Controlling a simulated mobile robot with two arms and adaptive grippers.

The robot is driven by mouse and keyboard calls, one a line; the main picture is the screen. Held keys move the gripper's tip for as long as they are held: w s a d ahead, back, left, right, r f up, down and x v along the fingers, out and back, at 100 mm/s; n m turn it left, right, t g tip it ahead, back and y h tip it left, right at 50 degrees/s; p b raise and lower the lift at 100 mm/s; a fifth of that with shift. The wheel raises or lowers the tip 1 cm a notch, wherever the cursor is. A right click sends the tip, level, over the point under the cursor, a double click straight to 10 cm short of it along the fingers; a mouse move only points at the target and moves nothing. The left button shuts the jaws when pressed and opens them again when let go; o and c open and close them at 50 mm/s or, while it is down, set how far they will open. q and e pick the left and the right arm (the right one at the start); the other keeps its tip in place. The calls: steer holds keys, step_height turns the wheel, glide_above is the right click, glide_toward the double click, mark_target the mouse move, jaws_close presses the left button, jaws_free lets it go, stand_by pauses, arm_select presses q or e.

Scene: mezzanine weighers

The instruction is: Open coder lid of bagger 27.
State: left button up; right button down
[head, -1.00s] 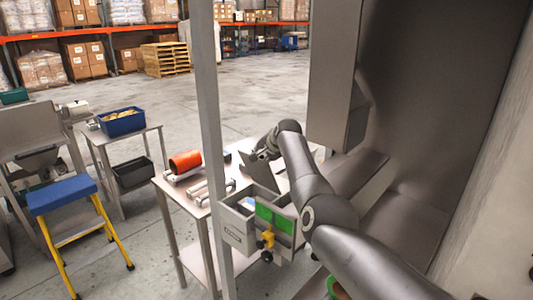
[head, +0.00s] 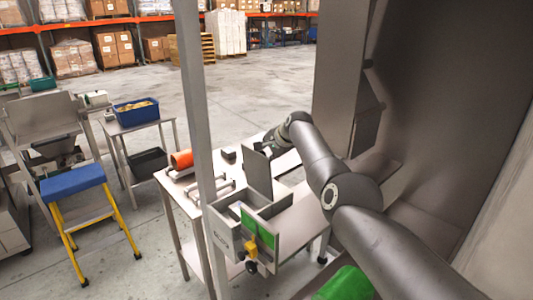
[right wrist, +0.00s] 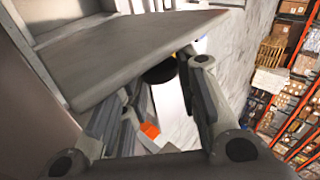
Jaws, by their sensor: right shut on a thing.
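The coder (head: 222,237) is an open-topped grey box with a green panel, beside the post in the head view. Its lid (head: 258,174) is a grey plate standing roughly upright at the box's back, so the inside shows. My right gripper (head: 268,151) is at the lid's upper edge, shut on it. In the right wrist view the lid (right wrist: 150,48) is a broad grey plate, close up, and the fingers of my right gripper (right wrist: 160,85) are beside a dark round part under it. The exact contact is partly hidden. No bagger number is readable. My left gripper is not in view.
A grey post (head: 194,110) stands just left of the coder. A steel table (head: 188,203) with an orange roll (head: 181,160) is behind it. A yellow-legged step stool (head: 72,187) and a blue bin (head: 136,113) are left. A tall metal housing (head: 340,75) stands right.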

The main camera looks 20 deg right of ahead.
steer(key=shift+d, duration=0.15)
steer(key=c, duration=1.1)
jaws_free()
steer(key=shift+w+f, duration=0.1)
steer(key=shift+c, duration=0.2)
steer(key=shift+r, duration=0.2)
steer(key=v, duration=1.1)
steer(key=shift+s+d, duration=0.15)
steer(key=shift+s, duration=0.3)
steer(key=shift+r, duration=0.1)
